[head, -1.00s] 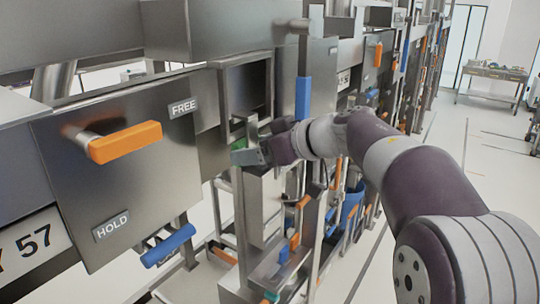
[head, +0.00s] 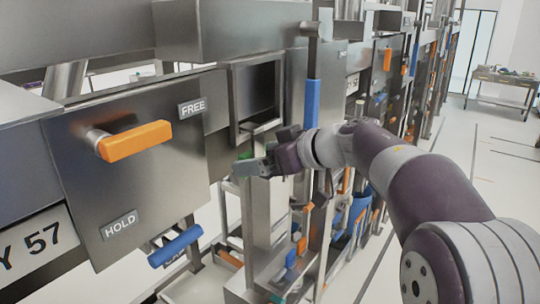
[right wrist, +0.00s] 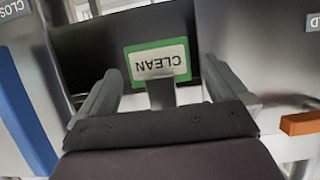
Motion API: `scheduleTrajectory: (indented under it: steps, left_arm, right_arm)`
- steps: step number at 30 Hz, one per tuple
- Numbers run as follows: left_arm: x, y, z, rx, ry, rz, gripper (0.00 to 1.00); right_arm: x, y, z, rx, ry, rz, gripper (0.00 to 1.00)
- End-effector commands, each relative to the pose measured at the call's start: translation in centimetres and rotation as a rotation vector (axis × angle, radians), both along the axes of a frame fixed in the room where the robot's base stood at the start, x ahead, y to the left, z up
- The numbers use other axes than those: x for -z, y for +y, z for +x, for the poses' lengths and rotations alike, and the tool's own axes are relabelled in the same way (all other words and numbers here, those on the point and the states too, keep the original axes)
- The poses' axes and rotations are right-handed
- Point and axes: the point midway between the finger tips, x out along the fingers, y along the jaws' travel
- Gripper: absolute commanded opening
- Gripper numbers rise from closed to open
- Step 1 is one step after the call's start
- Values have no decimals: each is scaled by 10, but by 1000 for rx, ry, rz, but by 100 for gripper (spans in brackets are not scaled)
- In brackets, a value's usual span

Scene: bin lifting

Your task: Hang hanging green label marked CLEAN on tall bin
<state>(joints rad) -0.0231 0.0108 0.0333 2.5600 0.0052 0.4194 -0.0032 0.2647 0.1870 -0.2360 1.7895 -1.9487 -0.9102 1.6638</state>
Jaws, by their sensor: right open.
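A green-bordered label (right wrist: 158,60) marked CLEAN shows upside down in the right wrist view. It lies between and beyond the two fingers of my right gripper (right wrist: 160,80), with a small metal tab below it. In the head view only a green sliver (head: 243,156) shows beside my right gripper (head: 250,168). The gripper is open, and a gap shows between each finger and the label. A tall steel box (head: 265,215) stands below the gripper; I cannot tell whether it is the tall bin. My left gripper is not in view.
A steel panel with an orange lever (head: 135,141) and FREE and HOLD plates stands at left. A dark open recess (head: 258,90) lies behind the gripper. A blue-handled post (head: 312,103) stands close to its right. Free floor lies at far right.

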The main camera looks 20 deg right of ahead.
Motion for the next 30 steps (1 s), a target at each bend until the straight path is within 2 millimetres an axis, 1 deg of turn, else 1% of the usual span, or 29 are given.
scheduleTrajectory:
  steps: [4, 9, 13, 15, 19, 23, 26, 28, 29, 30]
  left_arm:
    - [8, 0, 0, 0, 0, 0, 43]
    - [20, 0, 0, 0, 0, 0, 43]
    - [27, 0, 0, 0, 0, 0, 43]
    - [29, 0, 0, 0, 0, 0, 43]
    - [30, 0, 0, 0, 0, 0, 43]
    - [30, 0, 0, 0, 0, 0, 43]
    - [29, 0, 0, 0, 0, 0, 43]
    - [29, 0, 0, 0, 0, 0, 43]
    - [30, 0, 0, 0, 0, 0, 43]
    - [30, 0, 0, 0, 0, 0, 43]
  right_arm:
    - [-7, -13, -15, 4, -5, -1, 100]
    - [-23, -40, -49, 7, -5, -1, 100]
    - [-36, -57, -72, 7, -3, -3, 100]
    - [-41, -63, -81, 4, -3, -2, 100]
    - [-47, -69, -89, 2, -1, -2, 100]
    - [-49, -70, -91, 0, -2, -2, 100]
    - [-51, -75, -87, -6, -67, -73, 100]
    - [-68, -89, -68, 49, -241, -155, 100]
    - [-75, -100, -57, 106, -331, -178, 100]
    - [-78, -124, -41, 226, -437, -201, 100]
